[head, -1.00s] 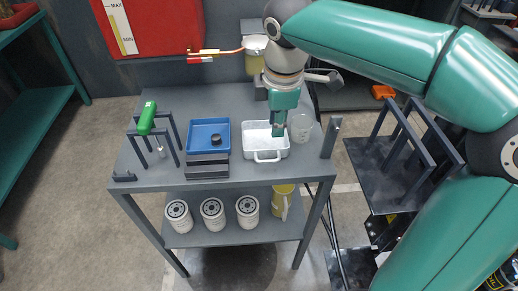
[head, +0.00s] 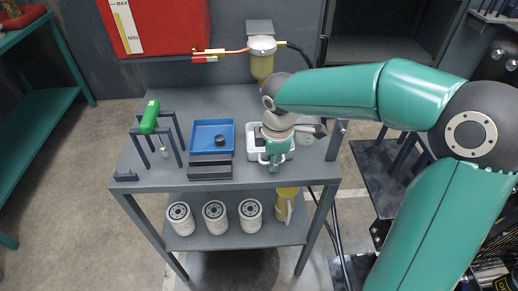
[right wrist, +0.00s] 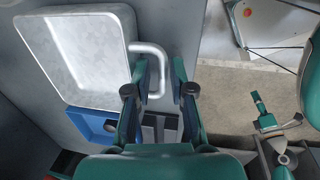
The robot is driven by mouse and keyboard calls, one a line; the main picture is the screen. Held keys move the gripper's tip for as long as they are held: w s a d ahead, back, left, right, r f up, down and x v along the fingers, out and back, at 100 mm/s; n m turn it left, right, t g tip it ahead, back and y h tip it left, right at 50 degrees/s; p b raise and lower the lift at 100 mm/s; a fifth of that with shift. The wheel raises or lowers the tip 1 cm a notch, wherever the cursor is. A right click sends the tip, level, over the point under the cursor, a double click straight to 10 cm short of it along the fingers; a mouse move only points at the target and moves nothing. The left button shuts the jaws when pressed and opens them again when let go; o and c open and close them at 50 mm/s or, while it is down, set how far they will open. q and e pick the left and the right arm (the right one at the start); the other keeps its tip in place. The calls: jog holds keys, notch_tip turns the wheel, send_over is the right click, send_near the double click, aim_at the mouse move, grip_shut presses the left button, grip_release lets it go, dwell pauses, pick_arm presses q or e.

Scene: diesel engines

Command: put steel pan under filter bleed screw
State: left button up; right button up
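The steel pan (head: 254,155), a pale metal tray with a loop handle, sits on the cart top; my right arm partly hides it in the head view. In the right wrist view the pan (right wrist: 85,60) shows with its handle (right wrist: 160,72) between the fingers of my right gripper (right wrist: 158,90). The fingers are apart, one each side of the handle. In the head view my right gripper (head: 275,163) is at the pan's front edge. The fuel filter (head: 262,58) hangs behind the cart; its bleed screw is too small to tell. My left gripper (right wrist: 277,110) appears only in the right wrist view, fingers spread.
A blue tray (head: 212,126) with a black cap (head: 219,141) is left of the pan. A green-handled tool (head: 150,117) stands in a rack. A clear beaker (head: 304,133) is right of the pan. White filters (head: 214,216) stand on the lower shelf.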

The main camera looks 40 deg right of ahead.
jog(key=shift+w+f, duration=0.1)
jog(key=shift+f, duration=0.7)
grip_shut()
jog(key=shift+d+r, duration=0.1)
jog(key=shift+r, duration=0.05)
